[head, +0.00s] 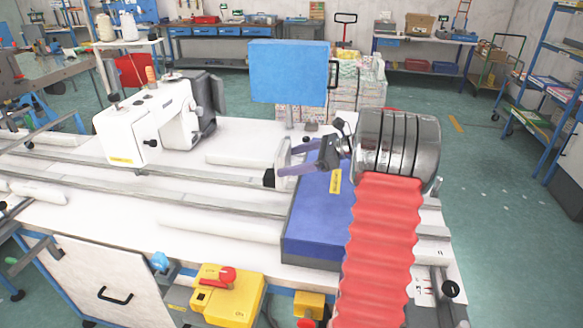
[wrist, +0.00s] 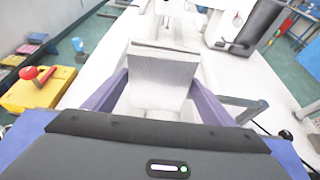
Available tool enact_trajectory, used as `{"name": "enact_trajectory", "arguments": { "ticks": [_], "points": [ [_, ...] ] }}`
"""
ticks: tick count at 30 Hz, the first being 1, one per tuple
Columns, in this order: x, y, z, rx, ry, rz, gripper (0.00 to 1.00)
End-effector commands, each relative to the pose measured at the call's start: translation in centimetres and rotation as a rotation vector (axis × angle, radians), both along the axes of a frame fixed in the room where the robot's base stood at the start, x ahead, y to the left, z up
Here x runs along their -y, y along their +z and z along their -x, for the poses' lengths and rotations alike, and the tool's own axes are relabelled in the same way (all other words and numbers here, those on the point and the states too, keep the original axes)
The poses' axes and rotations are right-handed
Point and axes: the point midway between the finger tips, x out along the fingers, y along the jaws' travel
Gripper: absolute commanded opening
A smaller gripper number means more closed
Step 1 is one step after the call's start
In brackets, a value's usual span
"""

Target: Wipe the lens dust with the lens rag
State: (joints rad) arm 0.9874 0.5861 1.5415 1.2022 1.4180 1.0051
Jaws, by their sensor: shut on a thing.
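My gripper (head: 285,161) is in the middle of the head view, its purple fingers pointing left over the white table. It is shut on a pale, block-like thing that I take for the lens rag (head: 284,153). In the wrist view, the lens rag (wrist: 162,76) has a grey, finely streaked face and sits between the two purple fingers. It hides part of what lies beyond it. I cannot make out the lens or any dust on it in either view.
A white sewing machine (head: 150,123) stands on the table to the left, beyond long rails. A blue box (head: 318,222) lies below my arm. A blue panel (head: 288,72) stands behind my gripper. A yellow box with a red switch (head: 228,291) is at the front edge.

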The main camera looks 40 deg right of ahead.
Motion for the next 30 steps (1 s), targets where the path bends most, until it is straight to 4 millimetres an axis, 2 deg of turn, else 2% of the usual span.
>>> {"name": "enact_trajectory", "arguments": {
  "ticks": [30],
  "points": [
    [0.0,7.2,0.0,0.001,-0.001,0.001,0.60]
  ]
}}
